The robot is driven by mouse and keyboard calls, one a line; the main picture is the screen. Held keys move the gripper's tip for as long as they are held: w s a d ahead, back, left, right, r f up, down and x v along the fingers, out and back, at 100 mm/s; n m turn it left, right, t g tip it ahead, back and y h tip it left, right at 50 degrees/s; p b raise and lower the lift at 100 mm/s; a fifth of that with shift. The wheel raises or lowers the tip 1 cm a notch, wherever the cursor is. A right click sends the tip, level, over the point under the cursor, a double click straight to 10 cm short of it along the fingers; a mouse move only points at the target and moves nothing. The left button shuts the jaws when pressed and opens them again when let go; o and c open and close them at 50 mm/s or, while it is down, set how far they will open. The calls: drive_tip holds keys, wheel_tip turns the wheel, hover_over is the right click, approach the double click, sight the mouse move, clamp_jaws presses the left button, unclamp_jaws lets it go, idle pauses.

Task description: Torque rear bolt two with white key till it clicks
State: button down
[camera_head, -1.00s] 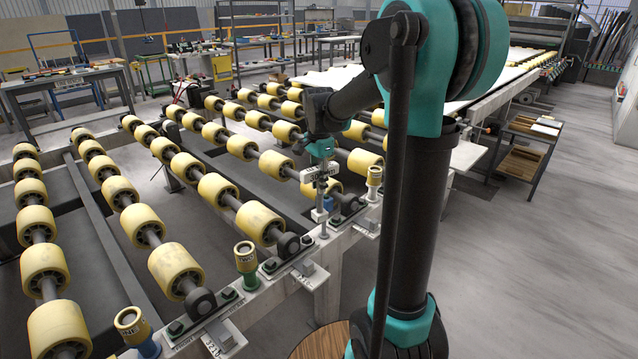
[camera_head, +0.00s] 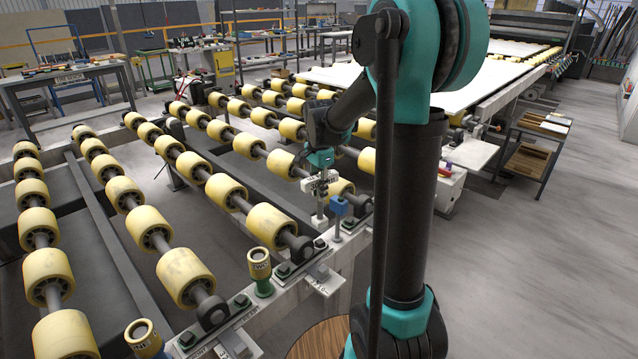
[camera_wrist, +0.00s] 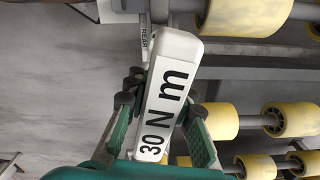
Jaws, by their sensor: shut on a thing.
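In the wrist view my gripper (camera_wrist: 163,102) has a finger on each side of the white key (camera_wrist: 172,75), whose body reads "30 N m" and lies slanted. A shaft runs down from the key to a white lower end (camera_head: 320,222) by the bearing plate. I cannot tell whether it sits on a bolt. A dark bolt (camera_head: 285,270) shows on the nearer plate. A "REAR" label (camera_wrist: 145,40) shows past the key; bolt two itself cannot be made out.
A blue piece (camera_head: 338,206) stands on a post just right of the key's lower end. Yellow-topped holders (camera_head: 260,264) and (camera_head: 145,338) stand along the rail. Yellow rollers (camera_head: 270,225) fill the left. Open floor (camera_head: 570,260) lies to the right.

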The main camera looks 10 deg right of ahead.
drive_tip(key=shift+f, duration=1.15)
